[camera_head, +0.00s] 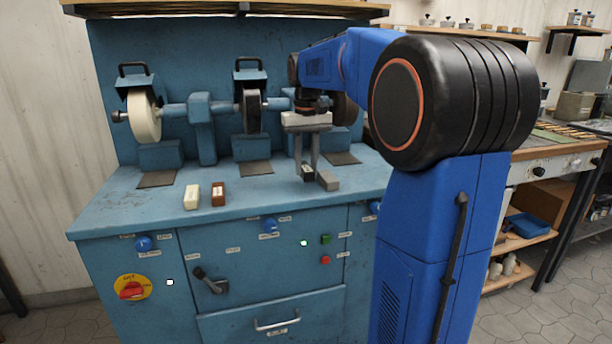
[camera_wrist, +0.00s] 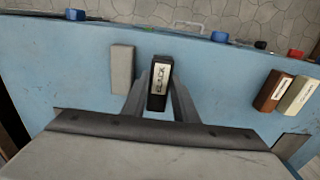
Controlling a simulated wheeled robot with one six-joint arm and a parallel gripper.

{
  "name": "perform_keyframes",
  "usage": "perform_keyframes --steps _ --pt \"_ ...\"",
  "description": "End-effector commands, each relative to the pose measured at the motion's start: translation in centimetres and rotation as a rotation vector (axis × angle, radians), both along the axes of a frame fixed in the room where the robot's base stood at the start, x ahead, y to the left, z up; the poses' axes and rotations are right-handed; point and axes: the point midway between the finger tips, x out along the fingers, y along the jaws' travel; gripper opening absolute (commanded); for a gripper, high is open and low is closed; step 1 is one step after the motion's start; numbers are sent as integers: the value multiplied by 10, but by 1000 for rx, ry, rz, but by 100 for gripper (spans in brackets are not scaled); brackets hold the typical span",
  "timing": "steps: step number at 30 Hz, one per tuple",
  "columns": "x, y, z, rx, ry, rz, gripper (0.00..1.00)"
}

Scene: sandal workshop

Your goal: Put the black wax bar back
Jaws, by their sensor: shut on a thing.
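The black wax bar (camera_wrist: 160,83), dark with a pale label reading BLACK, stands between my gripper's fingers in the wrist view. In the head view the black bar (camera_head: 308,172) shows at the fingertips, low over the front of the blue bench top (camera_head: 258,212). My gripper (camera_head: 308,165) points down and is shut on the bar; its fingers also show in the wrist view (camera_wrist: 160,95). I cannot tell whether the bar touches the bench. A grey bar (camera_head: 327,181) lies just right of it in the head view, apart from it, and left of it in the wrist view (camera_wrist: 122,69).
A white bar (camera_head: 191,196) and a brown bar (camera_head: 218,194) stand left along the bench front, with clear bench between them and my gripper. Polishing wheels (camera_head: 144,117) and dark pads (camera_head: 255,168) are behind. Knobs and buttons (camera_head: 326,239) line the front panel.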

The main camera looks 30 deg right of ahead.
Motion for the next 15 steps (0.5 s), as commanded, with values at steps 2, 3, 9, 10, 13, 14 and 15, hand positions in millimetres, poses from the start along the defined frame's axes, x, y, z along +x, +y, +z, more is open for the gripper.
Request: perform_keyframes --steps 2,3,9,10,13,14,15 --pt "-1 0 -10 1 3 0 4" --pt "-1 0 -16 1 3 0 4" --pt "0 0 -35 0 1 0 4" --pt "0 0 -35 0 1 0 4" --pt "0 0 -35 0 1 0 4" --pt "0 0 -35 0 1 0 4" --pt "0 0 -35 0 1 0 4"
